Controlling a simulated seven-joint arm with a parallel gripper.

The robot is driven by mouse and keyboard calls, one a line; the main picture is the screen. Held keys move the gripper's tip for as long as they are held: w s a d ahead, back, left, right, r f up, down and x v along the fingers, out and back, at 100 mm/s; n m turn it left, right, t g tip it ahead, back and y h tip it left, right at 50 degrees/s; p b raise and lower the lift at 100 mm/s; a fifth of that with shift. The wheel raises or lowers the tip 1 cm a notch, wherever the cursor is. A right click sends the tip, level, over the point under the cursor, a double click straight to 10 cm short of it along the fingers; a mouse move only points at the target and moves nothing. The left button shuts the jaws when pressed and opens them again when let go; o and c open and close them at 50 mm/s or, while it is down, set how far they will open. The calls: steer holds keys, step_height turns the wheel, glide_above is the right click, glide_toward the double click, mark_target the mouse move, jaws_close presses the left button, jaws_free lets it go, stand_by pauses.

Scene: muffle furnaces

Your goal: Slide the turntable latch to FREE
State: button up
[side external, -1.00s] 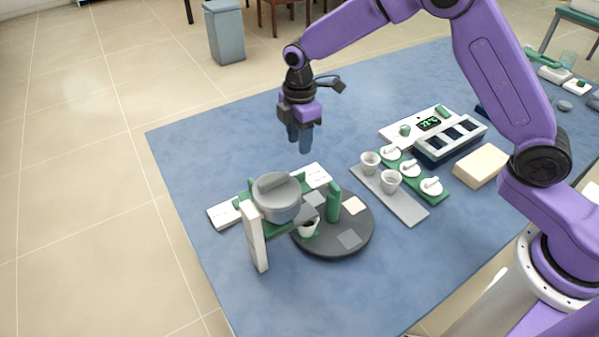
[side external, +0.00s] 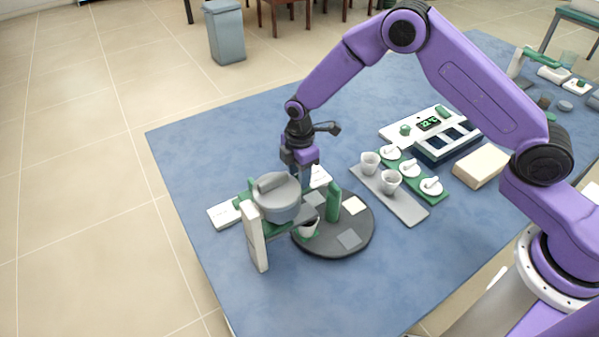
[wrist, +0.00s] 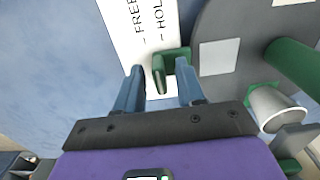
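The dark grey turntable (side external: 327,247) sits on the blue table with pale square patches on top. The white latch plate (side external: 319,177) lies at its far edge; in the wrist view the plate (wrist: 122,32) carries the words FREE and HOLD. The green latch knob (wrist: 172,58) stands near the HOLD end, beside the turntable rim. My gripper (wrist: 160,68) is open, its blue fingers pointing down at the plate. The knob appears between the fingertips, nearer the right one; contact cannot be told. The gripper (side external: 305,178) hides the knob in the side view.
A grey lidded pot (side external: 277,198) on a white and green stand rises close to my gripper. A green post (side external: 333,203) and a white cup (side external: 308,228) stand on the turntable. A grey tray (side external: 403,205) with cups lies to the right.

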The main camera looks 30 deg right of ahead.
jaws_close()
steer(key=shift+w, duration=0.95)
jaws_free()
step_height(320, 180, up, 18)
steer(key=shift+f, duration=0.25)
steer(key=shift+s, duration=0.1)
